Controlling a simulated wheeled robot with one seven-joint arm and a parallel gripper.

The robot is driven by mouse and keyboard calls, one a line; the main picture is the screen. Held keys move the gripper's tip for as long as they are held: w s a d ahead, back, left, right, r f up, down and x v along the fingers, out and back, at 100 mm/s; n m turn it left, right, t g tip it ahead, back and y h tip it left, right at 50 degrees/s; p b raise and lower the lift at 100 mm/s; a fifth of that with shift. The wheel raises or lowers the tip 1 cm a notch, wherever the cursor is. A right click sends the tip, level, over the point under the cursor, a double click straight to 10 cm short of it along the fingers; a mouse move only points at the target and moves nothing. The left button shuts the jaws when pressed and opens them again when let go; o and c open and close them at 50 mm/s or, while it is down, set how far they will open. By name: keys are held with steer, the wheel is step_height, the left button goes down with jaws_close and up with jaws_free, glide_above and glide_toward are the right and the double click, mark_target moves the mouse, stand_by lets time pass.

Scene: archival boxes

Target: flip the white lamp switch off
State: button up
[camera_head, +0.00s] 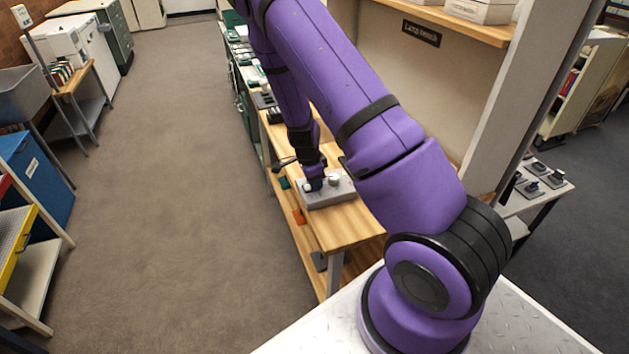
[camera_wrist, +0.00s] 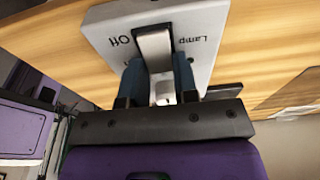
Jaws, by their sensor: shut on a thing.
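A pale grey switch box (camera_head: 341,193) lies on the wooden bench, partly hidden by my gripper. In the wrist view, its plate (camera_wrist: 205,22) bears the words "Lamp" and "Off", seen upside down. The white lamp switch (camera_wrist: 154,45) stands out from the plate as a lever. My gripper (camera_wrist: 160,72) has its two blue fingers on either side of the lever, shut on it. In the head view my gripper (camera_head: 313,184) reaches down to the box, and its fingers are too small there to see clearly.
The wooden bench top (camera_head: 345,225) is bare in front of the box. Several small devices line the bench farther back. A back panel with a "Lamp bench" sign (camera_head: 421,33) and a shelf above stand to the right. Open carpet (camera_head: 180,180) lies left.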

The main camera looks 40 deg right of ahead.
steer(key=o, duration=0.9)
steer(key=shift+r, duration=0.1)
steer(key=r, duration=0.3)
steer(key=a+r, duration=0.1)
steer(key=r, duration=0.6)
steer(key=shift+w+a+r, duration=0.25)
steer(key=shift+a, duration=0.1)
